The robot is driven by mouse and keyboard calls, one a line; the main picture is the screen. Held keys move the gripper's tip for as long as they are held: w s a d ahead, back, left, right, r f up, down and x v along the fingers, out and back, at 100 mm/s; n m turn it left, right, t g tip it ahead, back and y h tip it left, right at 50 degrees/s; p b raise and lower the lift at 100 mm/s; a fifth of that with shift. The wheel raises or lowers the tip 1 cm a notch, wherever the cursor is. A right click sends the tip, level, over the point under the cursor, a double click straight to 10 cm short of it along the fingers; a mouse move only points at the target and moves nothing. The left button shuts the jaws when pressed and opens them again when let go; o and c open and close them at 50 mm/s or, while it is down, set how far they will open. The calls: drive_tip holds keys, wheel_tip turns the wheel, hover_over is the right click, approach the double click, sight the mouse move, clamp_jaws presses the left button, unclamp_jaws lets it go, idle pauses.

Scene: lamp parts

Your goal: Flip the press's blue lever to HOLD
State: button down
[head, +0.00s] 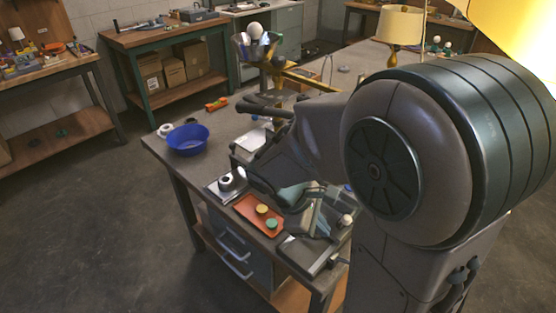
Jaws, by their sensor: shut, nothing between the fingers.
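The press (308,222) appears to be the grey-green device on a dark base near the front corner of the workbench (190,160). My forearm and wrist cover part of it. A small blue bit (348,188) shows just behind it, beside my arm; I cannot tell whether it is the lever. The HOLD mark and the lever's position cannot be made out. My gripper (298,200) is low over the bench, close to the press. It is shut and empty. Its fingertips are small and hard to separate from the press, so contact cannot be told.
An orange tray (245,217) with a yellow and a green round piece lies left of the press. A white roll-like part (232,180) stands behind it. A blue bowl (188,139) sits at the bench's left. A brass stand (290,75) rises behind my arm.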

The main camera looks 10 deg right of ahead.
drive_tip(key=w+n+h, duration=0.1)
drive_tip(key=n, duration=0.1)
drive_tip(key=w+f+n+t+h, duration=0.1)
drive_tip(key=w+n+h, duration=0.1)
drive_tip(key=n, duration=0.1)
drive_tip(key=w+a+n+h, duration=0.1)
drive_tip(key=w+n+h, duration=0.1)
drive_tip(key=shift+w+f+n+t+p, duration=0.25)
drive_tip(key=shift+f+n+t+p, duration=0.05)
drive_tip(key=shift+p, duration=0.1)
drive_tip(key=w+a+n+t+h, duration=0.1)
drive_tip(key=w+a+n+t, duration=0.2)
drive_tip(key=n, duration=0.2)
drive_tip(key=w+a+f+n+t+h+p, duration=0.1)
drive_tip(key=w+a+n+t, duration=0.2)
drive_tip(key=a+n+t, duration=0.1)
drive_tip(key=w+a+f+n+t+h, duration=0.1)
drive_tip(key=w+a+n+t, duration=0.2)
drive_tip(key=n, duration=0.3)
drive_tip(key=shift+w+a+n+t, duration=0.2)
drive_tip(key=shift+w+n+t, duration=0.1)
drive_tip(key=shift+w+t, duration=0.2)
drive_tip(key=p+x, duration=0.1)
drive_tip(key=x, duration=0.9)
drive_tip(key=shift+p, duration=0.4)
drive_tip(key=shift+d+r, duration=0.1)
drive_tip(key=shift+d, duration=0.05)
